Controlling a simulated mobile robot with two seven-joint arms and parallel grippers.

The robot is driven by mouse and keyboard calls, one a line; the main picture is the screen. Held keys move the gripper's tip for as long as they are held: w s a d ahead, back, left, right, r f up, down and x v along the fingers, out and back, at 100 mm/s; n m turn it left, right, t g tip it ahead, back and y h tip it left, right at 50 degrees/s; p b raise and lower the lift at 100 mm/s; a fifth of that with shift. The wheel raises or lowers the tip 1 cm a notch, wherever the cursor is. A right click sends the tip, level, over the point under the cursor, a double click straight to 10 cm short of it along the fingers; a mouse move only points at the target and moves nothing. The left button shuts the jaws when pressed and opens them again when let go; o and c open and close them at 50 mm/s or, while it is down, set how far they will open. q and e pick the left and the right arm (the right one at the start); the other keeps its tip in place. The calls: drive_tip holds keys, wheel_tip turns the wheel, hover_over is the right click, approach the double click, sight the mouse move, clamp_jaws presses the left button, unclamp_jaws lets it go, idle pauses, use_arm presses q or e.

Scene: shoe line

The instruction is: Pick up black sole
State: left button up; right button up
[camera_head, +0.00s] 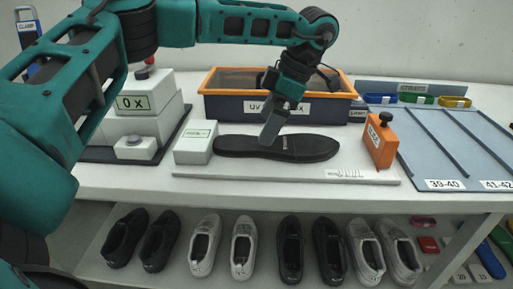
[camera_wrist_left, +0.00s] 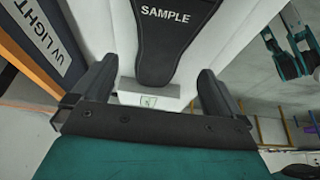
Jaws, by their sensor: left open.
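The black sole (camera_head: 277,147) lies flat on a white board on the table, between a white block and an orange block. In the left wrist view the sole (camera_wrist_left: 165,40) carries the word SAMPLE. My left gripper (camera_head: 270,135) is above the sole and hides a small part of it. In the left wrist view its two fingers (camera_wrist_left: 152,85) stand apart with nothing held between them. I cannot tell from the head view how high the fingertips are above the sole.
A UV box with an orange rim (camera_head: 345,93) stands right behind the sole. The white block (camera_head: 195,143) and orange block (camera_head: 380,138) flank the sole on the white board (camera_head: 290,172). A grey sorting tray (camera_head: 450,140) is at right. Several shoes stand on the lower shelf.

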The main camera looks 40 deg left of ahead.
sight(253, 146)
use_arm(q)
drive_tip(key=b+x, duration=0.1)
drive_tip(key=x, duration=0.4)
drive_tip(key=shift+r, duration=0.1)
drive_tip(key=c, duration=1.3)
drive_tip(key=shift+r, duration=0.1)
